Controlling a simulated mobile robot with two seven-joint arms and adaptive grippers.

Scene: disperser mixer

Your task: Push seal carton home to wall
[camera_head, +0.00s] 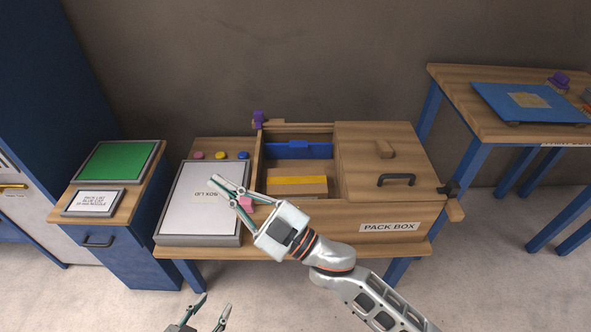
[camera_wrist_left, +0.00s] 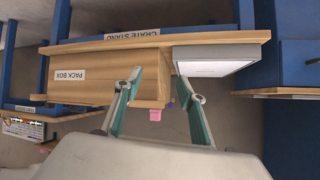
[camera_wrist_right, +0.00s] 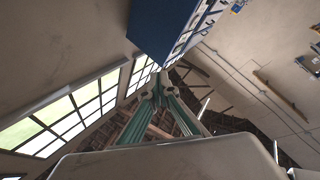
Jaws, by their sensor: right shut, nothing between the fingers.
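The pack box (camera_head: 390,211) stands on the table with its left part open. Inside lies a brown carton with a yellow band (camera_head: 297,181), which I take to be the seal carton. A blue piece (camera_head: 305,151) is behind it, with a gap between them. The carton's lower part is hidden by the front wall. My right gripper (camera_head: 213,187) is shut and empty, left of the box, over the BOX LID panel. My left gripper (camera_head: 205,312) is open and empty, low in front of the table. Its fingers (camera_wrist_left: 162,78) also show in the left wrist view, facing the box front.
The BOX LID panel (camera_head: 190,220) lies left of the box. A pink block (camera_head: 247,201) is by the box's left wall. A sliding cover with a black handle (camera_head: 396,179) closes the right part. A purple knob (camera_head: 259,117) sits at the back left corner.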

